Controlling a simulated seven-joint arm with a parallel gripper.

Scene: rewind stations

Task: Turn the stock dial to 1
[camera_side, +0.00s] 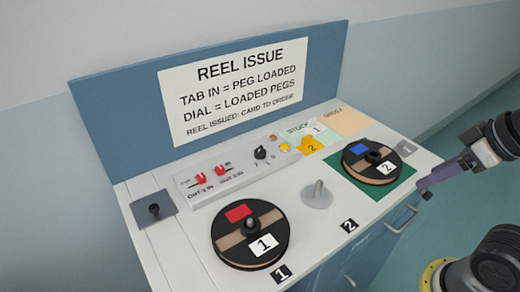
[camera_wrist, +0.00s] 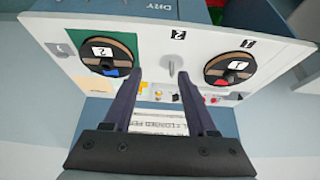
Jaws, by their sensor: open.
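My gripper (camera_side: 425,190) is at the right edge of the side view, beyond the bench's front edge and well away from the dial. In the wrist view my gripper (camera_wrist: 160,76) has its fingers spread, with nothing between them. The dial cannot be made out clearly in the wrist view.
Reel 1 (camera_side: 240,252) with a red patch and reel 2 (camera_side: 366,173) with a blue patch lie on the bench. A bare grey peg (camera_side: 318,193) stands between them. Two red tabs (camera_side: 210,175) are left of the dial. A tall sign board (camera_side: 120,95) stands behind.

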